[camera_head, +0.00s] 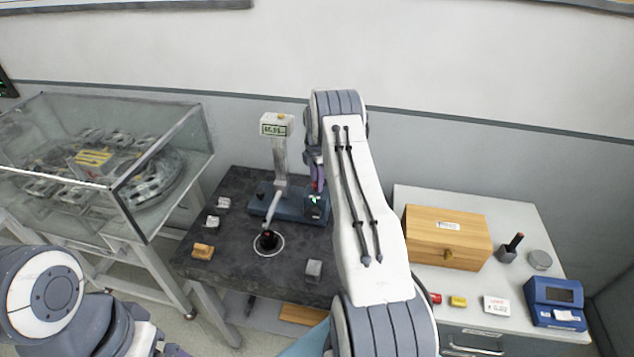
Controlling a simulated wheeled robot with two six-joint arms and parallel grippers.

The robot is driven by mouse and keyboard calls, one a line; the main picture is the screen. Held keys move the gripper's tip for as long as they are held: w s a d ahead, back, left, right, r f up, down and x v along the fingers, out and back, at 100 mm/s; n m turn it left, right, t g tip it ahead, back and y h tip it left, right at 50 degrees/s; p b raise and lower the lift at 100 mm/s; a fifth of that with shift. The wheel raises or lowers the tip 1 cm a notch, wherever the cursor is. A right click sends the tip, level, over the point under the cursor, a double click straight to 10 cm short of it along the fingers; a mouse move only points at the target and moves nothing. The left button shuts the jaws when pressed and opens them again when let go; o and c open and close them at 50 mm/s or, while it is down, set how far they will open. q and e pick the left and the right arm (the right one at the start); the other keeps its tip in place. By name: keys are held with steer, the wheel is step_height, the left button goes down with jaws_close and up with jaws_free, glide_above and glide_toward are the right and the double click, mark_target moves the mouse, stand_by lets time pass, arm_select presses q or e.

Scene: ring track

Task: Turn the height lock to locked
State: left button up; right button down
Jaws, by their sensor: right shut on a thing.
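A gauge stand with a blue-grey base (262,205), a pale column (279,155) and a display head (275,125) stands on the dark table. My right gripper (317,187) reaches down at the right end of the base, beside a green-lit mark (314,200). It is shut on a small part there, which appears to be the height lock; the part is mostly hidden by the gripper and arm, so its setting cannot be read. A slanted arm runs from the stand to a dark round piece (268,240) inside a white ring. My left arm shows at the lower left; its fingers are unclear.
The dark table (230,240) also carries small blocks, a tan one (203,251) and a grey one (313,269). A glass case with a ring track (150,190) stands left. A wooden box (446,237) and a blue device (556,301) sit on the right cabinet.

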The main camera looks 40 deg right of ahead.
steer(key=m+b, duration=0.2)
steer(key=m, duration=0.1)
steer(key=shift+w+f+b, duration=0.1)
steer(key=shift+b, duration=0.3)
steer(key=m+b, duration=0.2)
steer(key=m, duration=0.2)
steer(key=shift+m, duration=0.4)
steer(key=m+b, duration=0.1)
steer(key=m, duration=0.6)
steer(key=m+b, duration=0.1)
steer(key=m, duration=0.1)
steer(key=shift+r, duration=0.25)
steer(key=shift+m, duration=0.3)
steer(key=c, duration=0.5)
jaws_free()
steer(key=shift+c, duration=0.2)
steer(key=shift+f, duration=0.1)
